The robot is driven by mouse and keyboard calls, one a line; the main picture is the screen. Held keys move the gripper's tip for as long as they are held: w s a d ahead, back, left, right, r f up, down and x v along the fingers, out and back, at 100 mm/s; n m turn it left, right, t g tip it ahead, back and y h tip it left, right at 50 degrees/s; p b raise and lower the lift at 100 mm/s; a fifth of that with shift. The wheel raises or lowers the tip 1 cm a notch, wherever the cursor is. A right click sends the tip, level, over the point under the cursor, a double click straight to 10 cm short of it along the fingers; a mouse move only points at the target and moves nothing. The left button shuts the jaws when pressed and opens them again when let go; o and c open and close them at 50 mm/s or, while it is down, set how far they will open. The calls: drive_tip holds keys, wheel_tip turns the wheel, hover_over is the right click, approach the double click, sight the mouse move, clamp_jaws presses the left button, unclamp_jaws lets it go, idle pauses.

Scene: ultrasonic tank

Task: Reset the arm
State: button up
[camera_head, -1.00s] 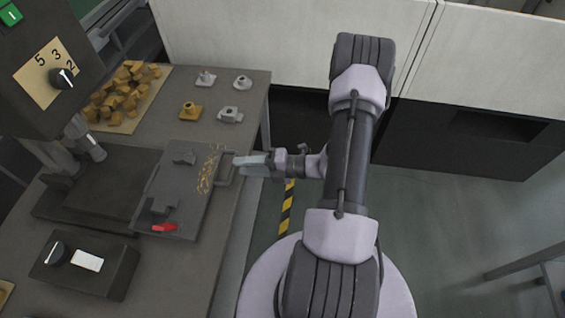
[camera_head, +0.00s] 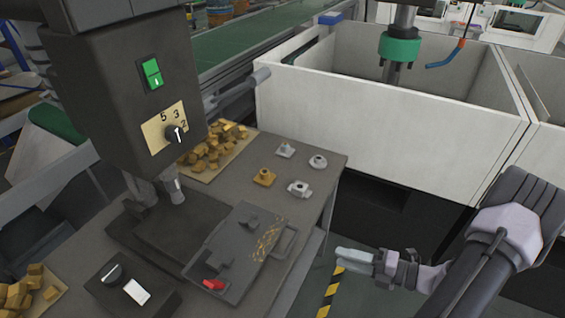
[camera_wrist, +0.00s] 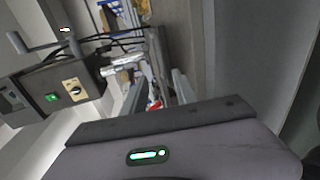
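My gripper (camera_head: 355,260) is at the lower right of the head view, off the right edge of the workbench (camera_head: 318,190) and above the floor. It points left toward the bench. Its light grey fingers show edge-on in the head view. In the wrist view the two fingers (camera_wrist: 158,92) stand apart, with the bench and the red piece seen between and beyond them. Nothing is seen held in them. My arm comes in from the right edge of the head view.
A dark machine head (camera_head: 125,85) with a green switch overhangs the bench. A grey vise plate (camera_head: 225,235) with a red piece (camera_head: 213,284) and several small metal parts lie on the bench. A white-walled tank (camera_head: 390,125) stands behind. A control box (camera_head: 125,290) sits in front.

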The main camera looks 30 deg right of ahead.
drive_tip(key=w+a+r+n+g+h+b, duration=0.1)
drive_tip(key=a+r+n+g+b, duration=0.1)
drive_tip(key=a+r+n+g, duration=0.55)
drive_tip(key=w+a+r+n+g+b, duration=0.1)
drive_tip(key=w+a+r+n+g, duration=0.2)
drive_tip(key=a+n, duration=0.8)
drive_tip(key=s+a+r+n+t+h+b, duration=0.1)
drive_tip(key=s+a+r+n+t+h, duration=0.1)
drive_tip(key=n, duration=1)
drive_tip(key=s+a+r+n+t+h+b, duration=0.1)
drive_tip(key=s+a+r+n+h, duration=0.3)
drive_tip(key=n, duration=0.8)
wheel_tip(320, 180, up, 5)
drive_tip(key=shift+s+a+f+t+b, duration=0.2)
drive_tip(key=shift+s+a+t+b, duration=0.25)
drive_tip(key=shift+s, duration=0.75)
